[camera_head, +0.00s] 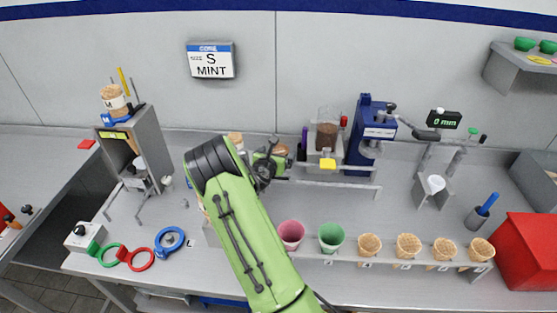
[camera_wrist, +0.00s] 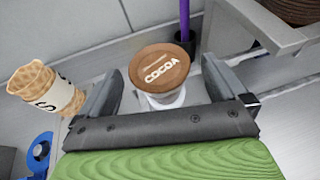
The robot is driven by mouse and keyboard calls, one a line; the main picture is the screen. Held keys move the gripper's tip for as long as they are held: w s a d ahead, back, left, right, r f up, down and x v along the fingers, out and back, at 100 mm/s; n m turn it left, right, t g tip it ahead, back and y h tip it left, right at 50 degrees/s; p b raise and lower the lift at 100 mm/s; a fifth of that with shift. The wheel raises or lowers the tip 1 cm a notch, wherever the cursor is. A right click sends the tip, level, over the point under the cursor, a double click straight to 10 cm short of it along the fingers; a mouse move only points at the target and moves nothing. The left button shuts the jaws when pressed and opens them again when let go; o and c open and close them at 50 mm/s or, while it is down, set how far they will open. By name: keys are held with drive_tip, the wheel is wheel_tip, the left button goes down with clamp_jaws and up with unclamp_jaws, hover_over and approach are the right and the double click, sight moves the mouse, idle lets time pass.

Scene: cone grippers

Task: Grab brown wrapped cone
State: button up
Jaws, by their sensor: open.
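In the wrist view my gripper (camera_wrist: 163,68) is open, with a finger on each side of a round container with a brown COCOA lid (camera_wrist: 161,70). I cannot tell whether the fingers touch it. To the left of the left finger, a tan waffle cone (camera_wrist: 36,80) in a white wrap marked S leans outside the jaws. In the head view my gripper (camera_head: 264,168) is over the middle of the counter, partly hidden by my green arm. Several tan cones, such as this one (camera_head: 369,246), stand in a rack at the right. No wrap is clearly brown.
A pink cup (camera_head: 291,234) and a green cup (camera_head: 331,237) stand left of the rack cones. A blue machine (camera_head: 370,135) and a dispenser (camera_head: 327,140) stand behind. A red box (camera_head: 528,250) is far right. The counter between rack and machines is mostly clear.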

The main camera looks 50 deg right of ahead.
sight(279, 150)
drive_tip(key=x, duration=0.3)
drive_tip(key=shift+a, duration=0.1)
drive_tip(key=shift+c, duration=0.5)
drive_tip(key=c, duration=0.7)
